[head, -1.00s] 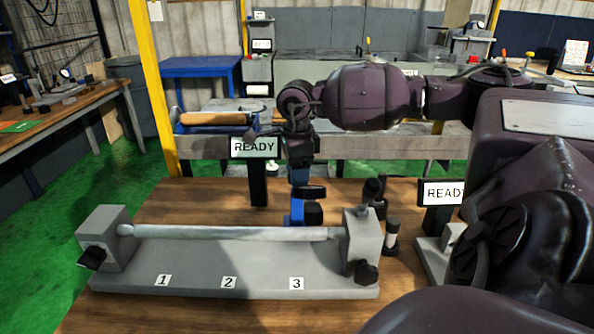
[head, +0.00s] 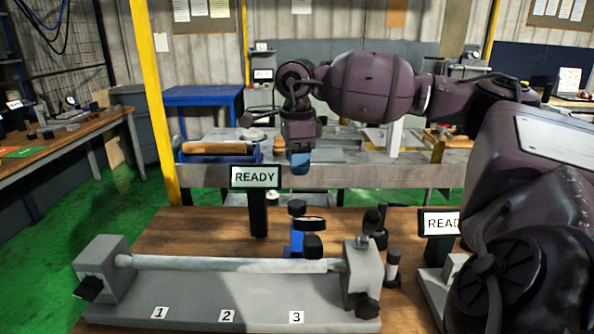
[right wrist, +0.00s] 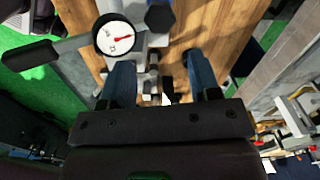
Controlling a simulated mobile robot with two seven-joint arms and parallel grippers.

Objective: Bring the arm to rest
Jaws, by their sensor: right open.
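My right gripper (head: 300,163) hangs in the air over the back part of the wooden bench, its blue fingers pointing down. In the right wrist view its two blue fingers (right wrist: 162,85) stand apart with nothing held between them. Below it in the head view, clear of the fingers, is a blue stand (head: 297,240) with black round parts. The right arm reaches in from the right, bent at the wrist. My left gripper is not in view.
A grey fixture (head: 230,290) with a horizontal metal bar (head: 225,263) and plates 1, 2, 3 stands in front. READY signs (head: 255,177) stand behind and at right. A white dial (right wrist: 115,38) with a red needle shows below the gripper. Bare wood lies left of the sign.

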